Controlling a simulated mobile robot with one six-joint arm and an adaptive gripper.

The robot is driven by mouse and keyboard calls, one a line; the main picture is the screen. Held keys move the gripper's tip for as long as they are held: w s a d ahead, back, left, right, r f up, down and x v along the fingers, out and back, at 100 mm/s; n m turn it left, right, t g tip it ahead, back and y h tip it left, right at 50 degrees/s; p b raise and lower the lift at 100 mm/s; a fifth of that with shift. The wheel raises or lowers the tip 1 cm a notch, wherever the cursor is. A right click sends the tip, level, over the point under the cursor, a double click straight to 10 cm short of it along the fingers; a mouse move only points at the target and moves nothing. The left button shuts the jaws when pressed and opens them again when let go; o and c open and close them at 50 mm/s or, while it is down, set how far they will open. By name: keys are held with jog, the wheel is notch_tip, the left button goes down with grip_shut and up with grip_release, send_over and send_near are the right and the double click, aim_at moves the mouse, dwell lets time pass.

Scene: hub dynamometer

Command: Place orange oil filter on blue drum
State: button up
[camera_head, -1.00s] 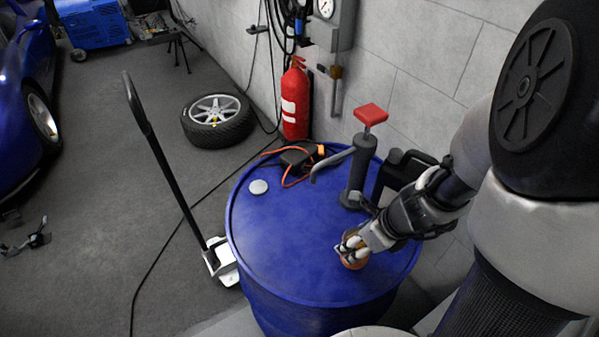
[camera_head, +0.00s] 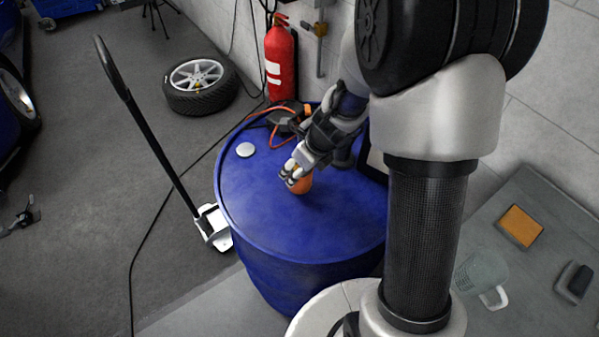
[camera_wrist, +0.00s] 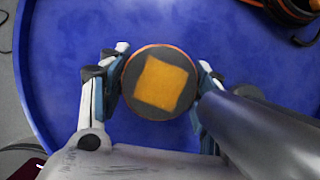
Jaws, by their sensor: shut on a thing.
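The orange oil filter (camera_head: 301,186) is between the fingers of my gripper (camera_head: 297,179), over the top of the blue drum (camera_head: 262,217). In the wrist view, the filter (camera_wrist: 158,84) shows its round dark end with an orange-yellow square, and my gripper's fingers (camera_wrist: 155,86) press on it from both sides. The blue drum top (camera_wrist: 60,40) fills the background there. The filter looks upright and at or very near the drum top; I cannot tell whether its base touches.
A black device with an orange cable (camera_head: 287,118) and a white round cap (camera_head: 245,150) are on the drum. The pump is mostly hidden behind my arm. A fire extinguisher (camera_head: 281,60) stands behind. A grey surface at right holds an orange pad (camera_head: 520,226) and a clear mug (camera_head: 482,275).

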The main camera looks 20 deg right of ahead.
jog(key=shift+f, duration=0.55)
jog(key=shift+r, duration=0.15)
jog(key=o, duration=1.3)
jog(key=shift+f, duration=0.2)
jog(key=p+v, duration=0.7)
jog(key=v, duration=0.5)
jog(key=shift+r, duration=0.2)
